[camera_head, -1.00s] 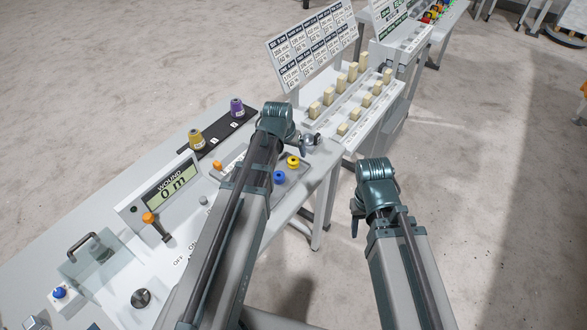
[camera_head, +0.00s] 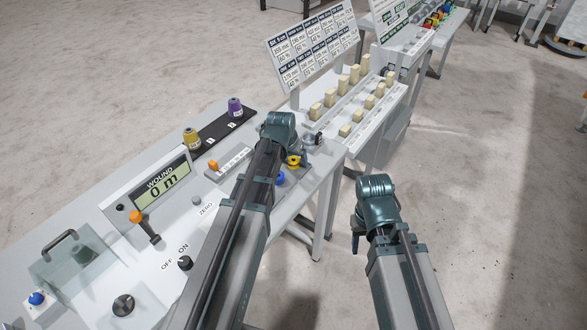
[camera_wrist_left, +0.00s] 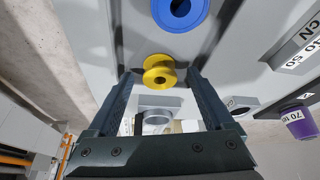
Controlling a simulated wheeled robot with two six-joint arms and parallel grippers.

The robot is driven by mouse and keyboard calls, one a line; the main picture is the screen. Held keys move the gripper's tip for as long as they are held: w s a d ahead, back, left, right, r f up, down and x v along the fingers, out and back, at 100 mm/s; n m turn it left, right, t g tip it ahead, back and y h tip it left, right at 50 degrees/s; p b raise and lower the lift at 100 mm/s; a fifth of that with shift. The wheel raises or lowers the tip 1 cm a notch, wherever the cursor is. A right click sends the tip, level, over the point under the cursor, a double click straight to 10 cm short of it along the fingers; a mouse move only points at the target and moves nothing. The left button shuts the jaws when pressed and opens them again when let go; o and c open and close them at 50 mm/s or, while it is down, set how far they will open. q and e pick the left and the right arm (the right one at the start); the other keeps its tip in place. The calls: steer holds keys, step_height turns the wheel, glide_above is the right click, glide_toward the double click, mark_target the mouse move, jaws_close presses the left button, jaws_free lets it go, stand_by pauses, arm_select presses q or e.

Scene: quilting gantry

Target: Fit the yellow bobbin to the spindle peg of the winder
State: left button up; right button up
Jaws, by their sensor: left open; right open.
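The yellow bobbin (camera_head: 293,161) lies at the right end of the winder bench, beside a blue bobbin (camera_head: 280,180) that my left arm partly covers. In the left wrist view the yellow bobbin (camera_wrist_left: 158,72) shows between the tips of my open left gripper (camera_wrist_left: 160,76), with no visible grip; whether it is level with the tips is unclear. The left fingers are hidden behind my wrist in the head view. My right gripper (camera_head: 357,230) is open and empty, off the bench's right side. I cannot make out the spindle peg clearly.
A clear cover with a handle (camera_head: 60,243) stands at the bench's left. The display (camera_head: 160,186), orange-knobbed lever (camera_head: 140,221) and dials lie nearer the middle. Thread cones (camera_head: 192,138) stand on a black strip. A grey round cup (camera_wrist_left: 157,118) is close by the left gripper.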

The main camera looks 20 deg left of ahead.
arm_select(q)
steer(key=shift+c, duration=0.3)
jaws_close()
stand_by(0.3)
